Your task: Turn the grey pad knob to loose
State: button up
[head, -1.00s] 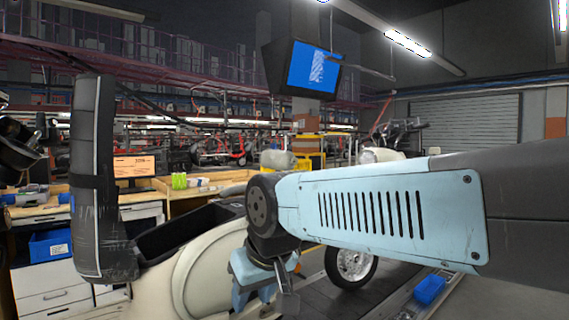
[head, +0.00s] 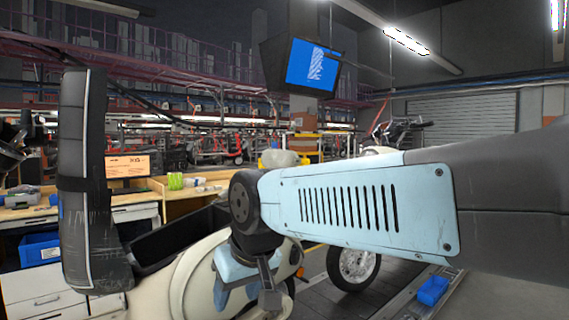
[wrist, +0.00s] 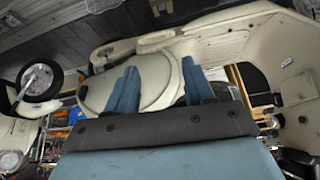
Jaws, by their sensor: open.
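I cannot make out the grey pad knob in either view. My gripper shows in the wrist view (wrist: 159,75) as two blue fingers standing apart with nothing between them. Beyond the fingers is the cream body of a scooter (wrist: 220,45), with a rounded cream panel behind the fingers. In the head view my gripper (head: 250,292) hangs low beside the cream scooter body (head: 165,285), partly hidden by its own wrist. The dark upright seat (head: 85,190) stands at the left of the scooter, above an open dark compartment (head: 175,240).
A wooden workbench (head: 145,205) with white drawers (head: 55,290) stands at the left behind the seat. A blue bin (head: 433,290) lies on the conveyor edge at the lower right. Another scooter's wheel (head: 353,268) stands beyond my arm. A hanging monitor (head: 310,66) is high up.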

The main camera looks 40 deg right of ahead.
jog(key=shift+o, duration=0.7)
jog(key=w+r+m, duration=0.1)
jog(key=w+m, duration=0.1)
jog(key=w, duration=0.1)
jog(key=w+r+m, duration=0.1)
jog(key=w, duration=0.1)
jog(key=shift+a+r+m+y, duration=0.2)
jog(key=shift+r+m+y, duration=0.1)
jog(key=shift+m+y, duration=0.1)
jog(key=w+d+r+m+t+y, duration=0.1)
jog(key=w+d+r+m+y, duration=0.2)
jog(key=w+m, duration=0.45)
jog(key=w+d+r+m+t, duration=0.1)
jog(key=w+d+r+m, duration=0.35)
jog(key=w, duration=0.65)
jog(key=w+d+r+m+t+y, duration=0.1)
jog(key=w+d+m+t, duration=0.1)
jog(key=w+d+m, duration=0.45)
jog(key=w+d+r+m+t, duration=0.1)
jog(key=w+d+m, duration=0.15)
jog(key=d, duration=0.65)
jog(key=d+r+m+t+h, duration=0.2)
jog(key=d+m+t, duration=0.35)
jog(key=d, duration=1.05)
jog(key=d+r+m+t+h, duration=0.2)
jog(key=d+m, duration=0.6)
jog(key=d, duration=0.8)
jog(key=w+a, duration=0.1)
jog(key=w, duration=1.2)
jog(key=shift+w+y, duration=0.4)
